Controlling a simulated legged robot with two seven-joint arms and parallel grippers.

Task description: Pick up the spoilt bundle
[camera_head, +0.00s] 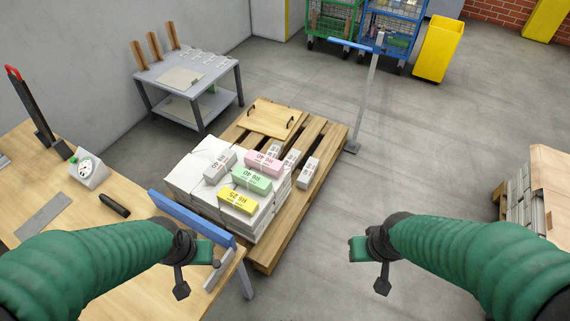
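Several small strapped bundles lie on and beside a white stack (190,178) on a wooden pallet (285,228). On the stack are a pink-topped bundle (264,163), a green-topped one (251,180), a yellow-topped one (237,201) and a grey-white one (220,165). Other grey-white bundles (308,173) lie on the slats to the right. I cannot tell which bundle is spoilt. My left gripper (193,270) is above the near bench corner, apart from the bundles. My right gripper (370,267) is over bare floor. Neither visibly holds anything; their finger gaps are unclear.
A wooden board with handles (270,119) lies at the pallet's far end. A blue rail (191,217) edges the wooden bench (130,265). A post stand (368,95) stands beyond the pallet. A grey shelf table (187,77) is behind. Floor right of the pallet is clear.

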